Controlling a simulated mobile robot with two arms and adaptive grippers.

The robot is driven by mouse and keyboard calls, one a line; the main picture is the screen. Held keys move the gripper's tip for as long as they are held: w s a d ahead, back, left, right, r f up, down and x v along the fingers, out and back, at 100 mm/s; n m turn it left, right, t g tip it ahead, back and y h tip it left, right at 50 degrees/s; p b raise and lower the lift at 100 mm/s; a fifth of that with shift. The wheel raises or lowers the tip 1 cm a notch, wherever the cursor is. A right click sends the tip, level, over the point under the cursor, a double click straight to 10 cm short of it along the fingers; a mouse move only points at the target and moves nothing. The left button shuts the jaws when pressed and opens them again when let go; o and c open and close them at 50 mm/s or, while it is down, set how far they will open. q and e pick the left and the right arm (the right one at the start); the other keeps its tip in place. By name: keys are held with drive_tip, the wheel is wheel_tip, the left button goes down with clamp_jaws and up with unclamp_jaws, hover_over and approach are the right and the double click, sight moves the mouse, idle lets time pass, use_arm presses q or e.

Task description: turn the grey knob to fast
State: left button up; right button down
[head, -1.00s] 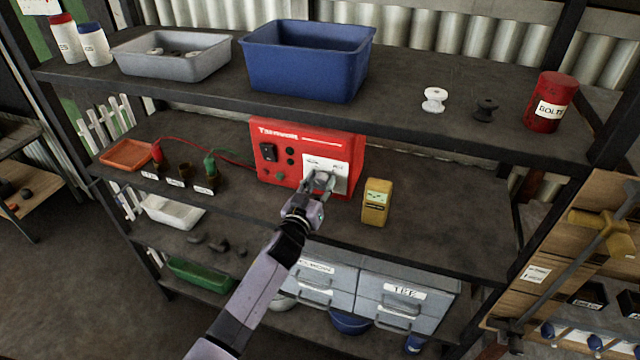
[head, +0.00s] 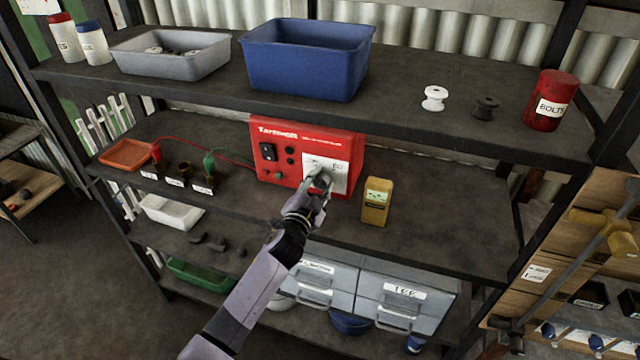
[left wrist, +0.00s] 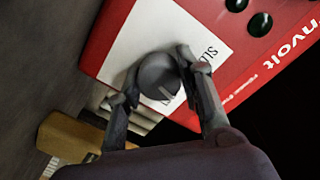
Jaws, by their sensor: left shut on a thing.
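The red unit (head: 268,135) stands on the middle shelf with a white panel (head: 341,172) at its lower right front. The round grey knob (left wrist: 158,76) sits on that white panel, seen best in the left wrist view. It has a light pointer line on its face, and some panel lettering beside it is partly covered. My left gripper (head: 319,180) is at the panel, its fingers shut on the knob, one on each side; the fingers also show in the left wrist view (left wrist: 157,82). In the head view the gripper hides most of the knob. My right gripper is in neither view.
A yellow meter (head: 376,201) stands just right of the red unit, close to my gripper. Red and green leads run left to small labelled posts (head: 178,174). The upper shelf (head: 400,110) is above; the middle shelf is clear to the right.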

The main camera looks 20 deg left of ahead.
use_arm(q)
drive_tip(key=m, duration=0.5)
drive_tip(key=shift+m, duration=0.3)
idle(0.5)
drive_tip(key=o, duration=1.2)
drive_tip(key=shift+c, duration=0.2)
drive_tip(key=s, duration=1.2)
drive_tip(key=shift+a+r, duration=0.15)
drive_tip(key=shift+a, duration=0.05)
